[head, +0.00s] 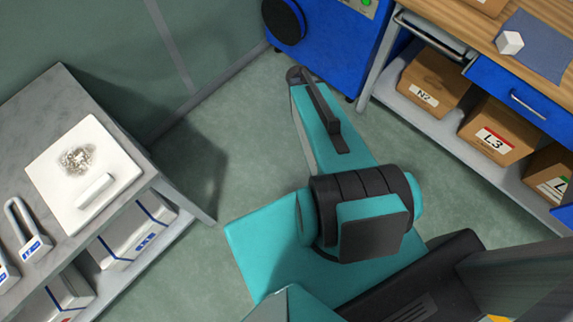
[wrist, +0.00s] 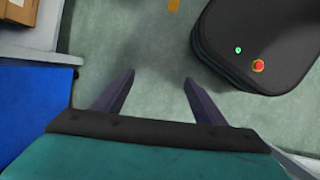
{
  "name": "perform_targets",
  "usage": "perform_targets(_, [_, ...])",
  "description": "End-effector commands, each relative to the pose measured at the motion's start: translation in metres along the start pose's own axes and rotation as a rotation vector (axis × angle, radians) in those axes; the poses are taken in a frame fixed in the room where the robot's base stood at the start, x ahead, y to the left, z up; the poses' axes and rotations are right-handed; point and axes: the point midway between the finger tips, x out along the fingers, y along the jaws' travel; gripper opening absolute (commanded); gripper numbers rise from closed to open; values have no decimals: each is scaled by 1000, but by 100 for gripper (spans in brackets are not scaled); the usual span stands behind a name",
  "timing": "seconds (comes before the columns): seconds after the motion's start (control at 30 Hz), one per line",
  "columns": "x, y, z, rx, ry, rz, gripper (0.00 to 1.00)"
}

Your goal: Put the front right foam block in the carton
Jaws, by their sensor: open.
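A small white block (head: 510,42), possibly foam, stands on a blue-grey mat (head: 546,45) on the wooden bench at the upper right of the head view. Other blocks are not in view there. Part of a brown carton (head: 487,4) shows at the top edge, cut off, so I cannot tell whether it is open. My gripper (wrist: 158,82) is open in the wrist view, with its two dark fingers apart and nothing between them. It hangs over bare green floor, away from the white block. The head view does not show its fingers clearly.
Labelled cardboard boxes (head: 490,131) stand on the shelf under the wooden bench (head: 478,25). A blue machine (head: 335,45) stands at the back. At left, a grey table (head: 62,88) bears a white board (head: 112,188). Green floor (head: 240,125) lies free between.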

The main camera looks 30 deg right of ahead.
Motion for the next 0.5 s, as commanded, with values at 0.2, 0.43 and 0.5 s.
perform_targets(0.2, [26,-108,-7,127,-33,-128,65])
perform_targets(0.43, [48,-206,8,274,-114,-239,65])
perform_targets(0.5, [52,-228,14,312,-139,-262,65])
